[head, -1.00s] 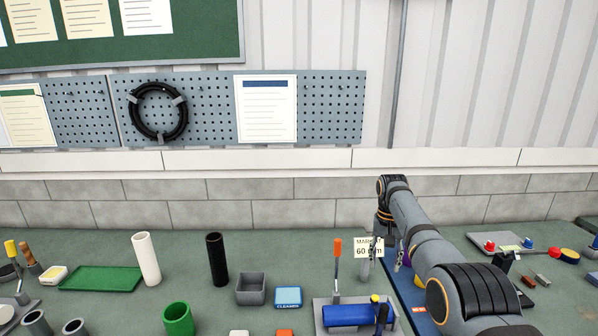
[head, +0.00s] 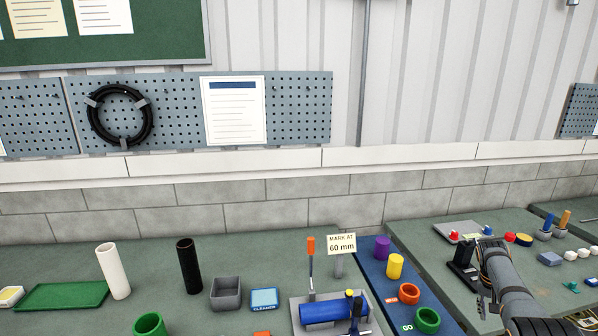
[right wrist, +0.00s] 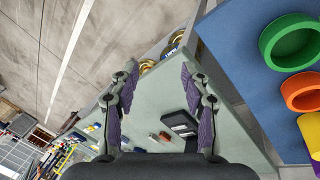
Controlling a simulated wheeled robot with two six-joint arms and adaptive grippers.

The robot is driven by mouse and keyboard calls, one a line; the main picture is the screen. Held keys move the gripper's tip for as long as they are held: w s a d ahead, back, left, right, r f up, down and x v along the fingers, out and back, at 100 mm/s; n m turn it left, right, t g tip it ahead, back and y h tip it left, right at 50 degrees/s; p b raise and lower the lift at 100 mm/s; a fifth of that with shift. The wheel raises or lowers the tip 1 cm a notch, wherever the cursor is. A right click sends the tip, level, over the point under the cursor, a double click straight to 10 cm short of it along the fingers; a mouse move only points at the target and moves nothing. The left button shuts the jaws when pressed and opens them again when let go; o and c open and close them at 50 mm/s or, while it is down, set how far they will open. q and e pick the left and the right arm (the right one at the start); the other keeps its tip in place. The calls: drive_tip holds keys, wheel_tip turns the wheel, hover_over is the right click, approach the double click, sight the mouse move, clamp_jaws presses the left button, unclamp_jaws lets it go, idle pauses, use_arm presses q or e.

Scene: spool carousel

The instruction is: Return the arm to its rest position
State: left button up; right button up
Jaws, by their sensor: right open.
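My right arm comes in at the lower right of the head view. Its gripper (head: 484,308) is small there, over the right-hand bench near its front. In the right wrist view my right gripper (right wrist: 158,100) has its two purple-padded fingers spread wide, with nothing between them. My left gripper is in neither current view.
A blue mat (head: 378,276) carries purple, yellow, orange and green rings or cylinders, left of my right arm. A blue cylinder (head: 333,311) lies in a grey fixture beside a sign (head: 341,244). A black stand (head: 463,262) is close to my right arm.

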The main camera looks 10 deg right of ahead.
drive_tip(key=s+d+f+n+t+h, duration=0.1)
drive_tip(key=s+d+f+n+h, duration=0.15)
drive_tip(key=s+f, duration=0.8)
drive_tip(key=s+d+f+n+h, duration=0.1)
drive_tip(key=s+d+f+n, duration=0.15)
drive_tip(key=s+f, duration=0.75)
drive_tip(key=s+a+f+n+t, duration=0.1)
drive_tip(key=s+f+n, duration=0.2)
drive_tip(key=s+f, duration=0.45)
drive_tip(key=s+a+f+n+t, duration=0.1)
drive_tip(key=s+f+n, duration=0.3)
drive_tip(key=s, duration=0.7)
drive_tip(key=s+a+f+m+y, duration=0.15)
drive_tip(key=a+f, duration=0.35)
drive_tip(key=a, duration=0.7)
drive_tip(key=s+a+f+m+y, duration=0.1)
drive_tip(key=s+a+f+y, duration=0.2)
drive_tip(key=a, duration=1)
drive_tip(key=a+f+m+y, duration=0.15)
drive_tip(key=a+f, duration=0.45)
drive_tip(key=a, duration=0.6)
wheel_tip(320, 180, down, 8)
drive_tip(key=n+b, duration=0.1)
drive_tip(key=b, duration=0.6)
drive_tip(key=shift+a+r+g+b, duration=0.2)
drive_tip(key=shift+a+g+b, duration=0.1)
drive_tip(key=shift+a, duration=0.05)
